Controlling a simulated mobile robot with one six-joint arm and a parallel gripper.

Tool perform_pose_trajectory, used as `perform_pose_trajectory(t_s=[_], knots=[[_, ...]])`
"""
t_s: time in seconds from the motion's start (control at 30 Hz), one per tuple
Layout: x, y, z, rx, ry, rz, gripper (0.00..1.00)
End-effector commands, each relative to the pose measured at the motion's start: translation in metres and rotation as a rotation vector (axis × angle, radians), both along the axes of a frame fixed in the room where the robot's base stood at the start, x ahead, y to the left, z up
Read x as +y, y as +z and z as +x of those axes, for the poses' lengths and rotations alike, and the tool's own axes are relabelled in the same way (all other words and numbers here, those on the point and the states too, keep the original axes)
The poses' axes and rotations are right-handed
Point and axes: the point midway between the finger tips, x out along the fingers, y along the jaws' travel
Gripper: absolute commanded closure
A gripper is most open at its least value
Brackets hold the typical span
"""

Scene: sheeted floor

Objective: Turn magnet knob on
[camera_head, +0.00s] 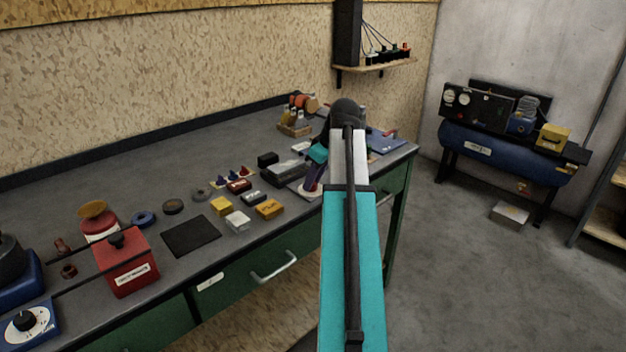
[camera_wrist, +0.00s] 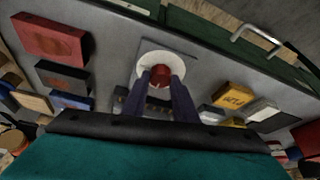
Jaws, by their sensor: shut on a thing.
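The magnet knob (camera_wrist: 160,76) is a small red knob on a white round disc, mounted on a grey plate (camera_wrist: 148,47) on the bench. In the wrist view the two dark purple fingers of my gripper (camera_wrist: 160,84) are closed on the knob from both sides. In the head view my gripper (camera_head: 312,184) reaches down to the plate near the bench's front edge. My arm and fingers hide the knob there. Any marks on the disc are too small to read.
On the bench (camera_head: 120,180), left of my gripper, lie an orange-yellow box (camera_head: 269,208), a white box (camera_head: 238,221) and a dark block (camera_head: 285,175). A red box (camera_head: 126,262) and a blue dial box (camera_head: 28,322) stand farther left.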

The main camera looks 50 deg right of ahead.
Motion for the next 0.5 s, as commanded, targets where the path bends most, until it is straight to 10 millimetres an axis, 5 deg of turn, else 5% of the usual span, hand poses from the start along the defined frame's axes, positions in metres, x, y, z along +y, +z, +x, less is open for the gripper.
perform_pose_trajectory(t_s=[0.5], knots=[[0.0038, 0.0028, -0.0005, 0.0, -0.212, 0.0, 0.96]])
